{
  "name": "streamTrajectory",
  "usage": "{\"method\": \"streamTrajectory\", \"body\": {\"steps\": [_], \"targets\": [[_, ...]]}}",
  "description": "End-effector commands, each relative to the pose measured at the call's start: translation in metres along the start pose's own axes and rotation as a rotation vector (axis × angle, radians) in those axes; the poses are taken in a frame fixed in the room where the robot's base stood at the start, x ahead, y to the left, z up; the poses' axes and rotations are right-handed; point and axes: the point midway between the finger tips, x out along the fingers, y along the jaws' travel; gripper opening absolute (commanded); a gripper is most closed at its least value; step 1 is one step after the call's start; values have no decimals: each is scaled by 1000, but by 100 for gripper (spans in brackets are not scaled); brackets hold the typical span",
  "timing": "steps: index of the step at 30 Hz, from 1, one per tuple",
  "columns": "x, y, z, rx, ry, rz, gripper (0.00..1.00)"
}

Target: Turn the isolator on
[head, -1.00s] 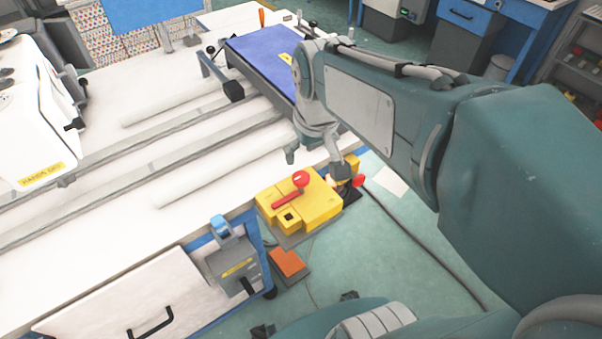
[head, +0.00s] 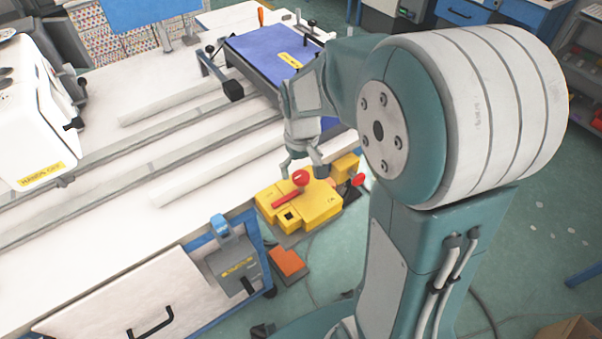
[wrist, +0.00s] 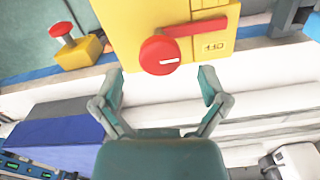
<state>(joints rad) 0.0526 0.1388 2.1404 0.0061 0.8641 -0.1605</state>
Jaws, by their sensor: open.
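The isolator is a yellow box (head: 318,207) with a red rotary handle (head: 290,188) on its top, beside the edge of the white bench. In the wrist view the yellow box (wrist: 125,30) fills the top middle, with the red round knob (wrist: 159,55) and its lever (wrist: 200,28) pointing right. My gripper (head: 303,172) is open and empty, just above and behind the red knob in the head view. In the wrist view my gripper (wrist: 158,80) has its two fingers spread on either side below the knob. No contact with the handle can be made out.
A red mushroom button on a small yellow box (wrist: 80,50) stands beside the isolator. An orange pedal (head: 286,262) lies on the floor in front. A blue-topped unit (head: 270,50) and long white rails (head: 215,165) are on the bench.

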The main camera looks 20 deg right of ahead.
Motion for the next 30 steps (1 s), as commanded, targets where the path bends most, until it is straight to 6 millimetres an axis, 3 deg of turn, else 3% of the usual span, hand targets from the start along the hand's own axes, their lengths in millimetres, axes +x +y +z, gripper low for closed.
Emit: {"method": "streamTrajectory", "body": {"steps": [6,15,21,22,30], "targets": [[22,0,0,0,-1,0,94],[25,0,0,0,1,0,94],[25,0,0,0,1,0,4],[25,0,0,0,1,0,0],[25,0,0,-10,-2,-1,0]]}}
